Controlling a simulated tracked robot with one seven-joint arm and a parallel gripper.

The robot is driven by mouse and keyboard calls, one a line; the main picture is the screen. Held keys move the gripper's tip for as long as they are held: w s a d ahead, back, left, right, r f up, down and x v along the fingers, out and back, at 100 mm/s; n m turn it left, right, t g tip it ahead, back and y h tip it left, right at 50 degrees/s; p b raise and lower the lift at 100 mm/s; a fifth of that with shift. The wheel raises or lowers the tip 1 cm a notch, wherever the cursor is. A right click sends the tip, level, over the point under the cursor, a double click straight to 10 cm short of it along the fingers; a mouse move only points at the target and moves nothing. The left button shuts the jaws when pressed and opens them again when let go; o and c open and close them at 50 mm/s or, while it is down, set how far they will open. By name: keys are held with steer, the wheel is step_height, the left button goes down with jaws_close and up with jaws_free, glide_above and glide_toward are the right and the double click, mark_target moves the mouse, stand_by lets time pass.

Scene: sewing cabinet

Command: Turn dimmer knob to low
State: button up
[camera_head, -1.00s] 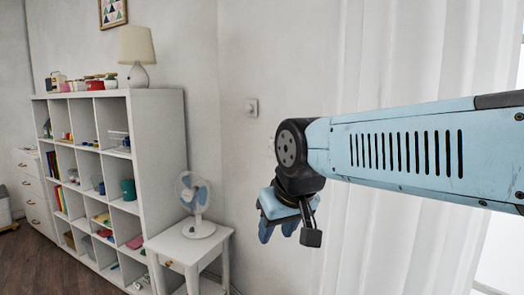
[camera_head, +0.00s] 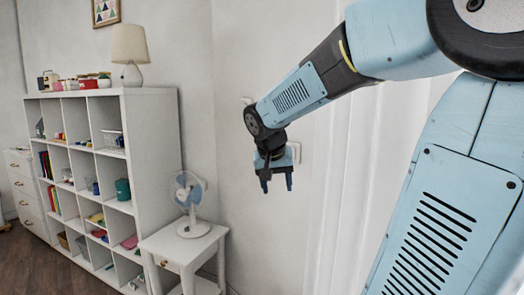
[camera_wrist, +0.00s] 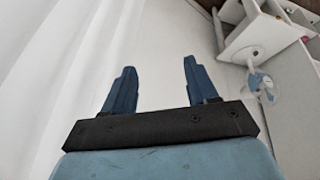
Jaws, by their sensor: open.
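A small pale wall plate (camera_head: 246,100) shows on the white wall, partly hidden behind my forearm. A second pale plate (camera_head: 295,152) shows on the wall just right of my wrist, also partly covered. No knob can be made out on either, so I cannot tell which is the dimmer. My gripper (camera_head: 277,186) is in front of the wall, fingers pointing down, apart from the plates as far as I can see. In the wrist view my gripper (camera_wrist: 159,68) is open and empty, and no plate shows there.
A white side table (camera_head: 186,243) carries a blue and white fan (camera_head: 190,195), left of my gripper. A white cube shelf (camera_head: 150,140) stands further left with a lamp (camera_head: 130,48) on top. White curtains (camera_head: 335,215) hang at right.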

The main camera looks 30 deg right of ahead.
steer(key=w+d+f+m+g+h, duration=0.1)
steer(key=w+d+m+h, duration=0.3)
steer(key=w, duration=0.7)
steer(key=w+d+f+m+h, duration=0.1)
steer(key=w+d+h, duration=0.35)
steer(key=w, duration=0.65)
steer(key=w+a+r+m+t+h, duration=0.1)
steer(key=w+a+t+h, duration=0.1)
steer(key=w, duration=0.6)
steer(key=w+a+t+h, duration=0.2)
steer(key=w+h, duration=0.1)
steer(key=w, duration=0.5)
steer(key=x, duration=1.4)
steer(key=shift+s+f, duration=0.15)
steer(key=shift+c, duration=0.5)
